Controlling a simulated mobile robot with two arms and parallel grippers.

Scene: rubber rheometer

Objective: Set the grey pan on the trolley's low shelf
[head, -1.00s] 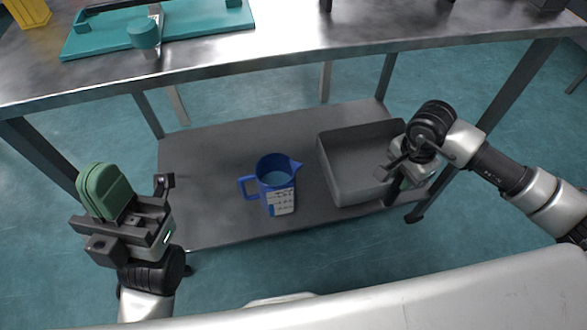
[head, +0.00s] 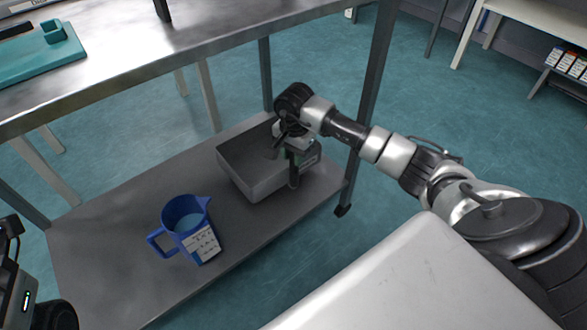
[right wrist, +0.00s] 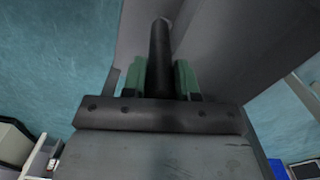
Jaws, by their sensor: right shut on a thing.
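The grey pan (head: 236,179) is an open rectangular box at the right end of the trolley's low shelf (head: 120,205) in the head view. It looks level and seems to rest on the shelf, though its underside is hidden. My right gripper (head: 291,160) is at the pan's right side, shut on it. In the right wrist view, the green finger pads of my right gripper (right wrist: 160,78) close on a dark upright part between them. My left gripper (head: 18,285) shows only partly at the left edge of the head view; its fingertips are out of sight.
A blue measuring jug (head: 178,236) with a white label stands on the shelf to the left of the pan. The steel table top (head: 200,35) runs above the shelf, with a teal tray (head: 30,62) on it. A trolley leg (head: 372,100) rises behind my right arm.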

